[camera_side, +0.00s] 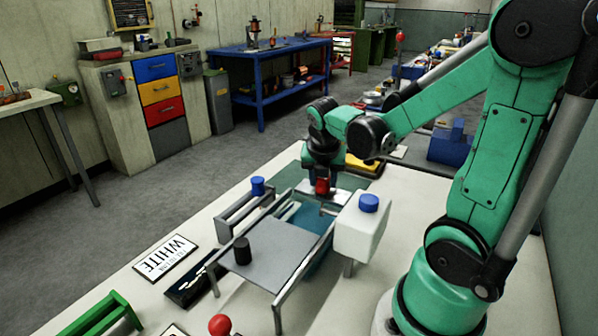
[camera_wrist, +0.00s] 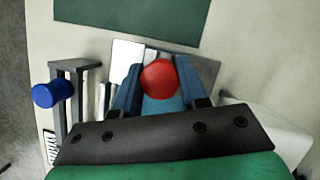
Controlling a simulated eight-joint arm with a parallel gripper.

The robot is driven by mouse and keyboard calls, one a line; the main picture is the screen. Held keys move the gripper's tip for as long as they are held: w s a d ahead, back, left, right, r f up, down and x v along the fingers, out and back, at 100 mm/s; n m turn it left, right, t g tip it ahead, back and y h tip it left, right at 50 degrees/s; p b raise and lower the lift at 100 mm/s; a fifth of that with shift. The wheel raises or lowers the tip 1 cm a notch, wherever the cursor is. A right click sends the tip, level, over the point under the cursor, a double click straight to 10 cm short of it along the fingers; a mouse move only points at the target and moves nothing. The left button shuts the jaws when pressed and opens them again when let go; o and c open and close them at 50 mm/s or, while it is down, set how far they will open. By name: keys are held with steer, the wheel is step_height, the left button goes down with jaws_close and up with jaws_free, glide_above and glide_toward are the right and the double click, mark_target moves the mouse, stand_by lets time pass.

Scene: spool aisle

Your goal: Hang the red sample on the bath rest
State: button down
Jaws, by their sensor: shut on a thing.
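The red sample (camera_side: 322,187) is a small red knob held in my gripper (camera_side: 322,180), above the far end of a teal bath (camera_side: 312,222). In the wrist view its round red top (camera_wrist: 159,80) sits between the two blue fingers of my gripper (camera_wrist: 160,88). A grey plate on legs (camera_side: 268,252) covers the near part of the bath and bears a black knob (camera_side: 242,250). The lower part of the sample is hidden, and I cannot tell whether it touches a rest.
A grey rack (camera_side: 240,218) with a blue knob (camera_side: 258,186) stands to the left. A white box (camera_side: 360,232) with another blue knob (camera_side: 369,203) stands to the right. A WHITE sign (camera_side: 165,257), a green rack (camera_side: 95,315) and a red ball (camera_side: 220,325) are nearer the camera.

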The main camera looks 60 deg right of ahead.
steer(key=shift+c, duration=2)
jaws_free()
steer(key=shift+v, duration=2.75)
steer(key=a+m+t+y, duration=0.1)
steer(key=a+m, duration=0.3)
steer(key=m, duration=0.3)
steer(key=w+a+m+t+y, duration=0.1)
steer(key=a+m+t, duration=0.1)
steer(key=a+m, duration=0.3)
steer(key=w+a+m+t+y, duration=0.1)
steer(key=a+m+t+y, duration=0.1)
steer(key=a+m, duration=0.3)
steer(key=shift+m, duration=2)
steer(key=shift+a+m+t, duration=0.25)
steer(key=shift+m+t, duration=0.05)
steer(key=shift+m, duration=0.3)
